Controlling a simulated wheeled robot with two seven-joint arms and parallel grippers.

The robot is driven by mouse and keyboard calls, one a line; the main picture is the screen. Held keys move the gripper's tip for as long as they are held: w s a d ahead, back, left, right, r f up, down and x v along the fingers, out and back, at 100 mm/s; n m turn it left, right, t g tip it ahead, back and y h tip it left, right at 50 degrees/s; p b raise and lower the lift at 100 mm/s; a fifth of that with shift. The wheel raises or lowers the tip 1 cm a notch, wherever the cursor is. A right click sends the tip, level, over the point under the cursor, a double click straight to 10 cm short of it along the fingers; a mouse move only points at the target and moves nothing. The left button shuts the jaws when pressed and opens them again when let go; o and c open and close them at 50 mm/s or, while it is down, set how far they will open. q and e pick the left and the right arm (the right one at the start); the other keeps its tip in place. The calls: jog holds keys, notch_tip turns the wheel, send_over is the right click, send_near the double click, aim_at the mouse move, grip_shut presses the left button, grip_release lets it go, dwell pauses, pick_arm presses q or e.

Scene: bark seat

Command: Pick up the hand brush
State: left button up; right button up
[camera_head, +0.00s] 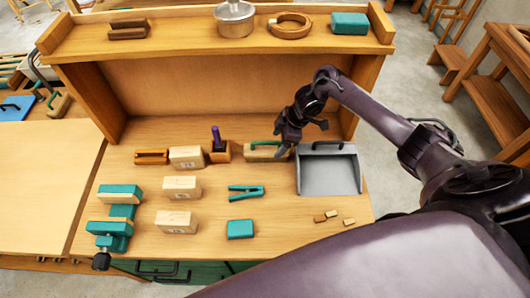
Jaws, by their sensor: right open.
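What looks like the hand brush (259,154), a pale wooden block with a green strip on top, lies at the back of the bench, just left of the grey dustpan (328,178). My right gripper (283,152) is open and points down at the right end of the brush, partly hiding it. I cannot tell whether its fingers touch the brush. My left gripper is not in view.
Left of the brush stand a wooden holder with a purple-handled tool (220,151) and several pale blocks (182,187). A green clamp-like tool (246,192), a teal block (240,229) and small wood pieces (327,216) lie nearer. A shelf (180,37) rises behind; a teal vise (118,212) is at left.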

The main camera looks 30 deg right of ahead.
aim_at(270, 149)
jog(key=shift+a+f+b, duration=0.25)
jog(key=shift+f+b, duration=0.05)
jog(key=shift+f, duration=0.1)
jog(key=a+f+b, duration=0.1)
jog(key=w+f+b, duration=0.1)
jog(key=shift+a+f, duration=0.3)
jog(key=shift+a, duration=0.1)
jog(key=shift+w+a+f+b, duration=0.25)
jog(key=shift+f+b, duration=0.4)
jog(key=shift+b, duration=0.2)
jog(key=shift+r, duration=0.1)
jog(key=shift+s, duration=0.1)
jog(key=c, duration=1.1)
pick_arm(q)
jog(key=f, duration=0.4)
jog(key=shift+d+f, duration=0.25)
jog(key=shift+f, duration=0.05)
pick_arm(e)
jog(key=shift+c, duration=0.2)
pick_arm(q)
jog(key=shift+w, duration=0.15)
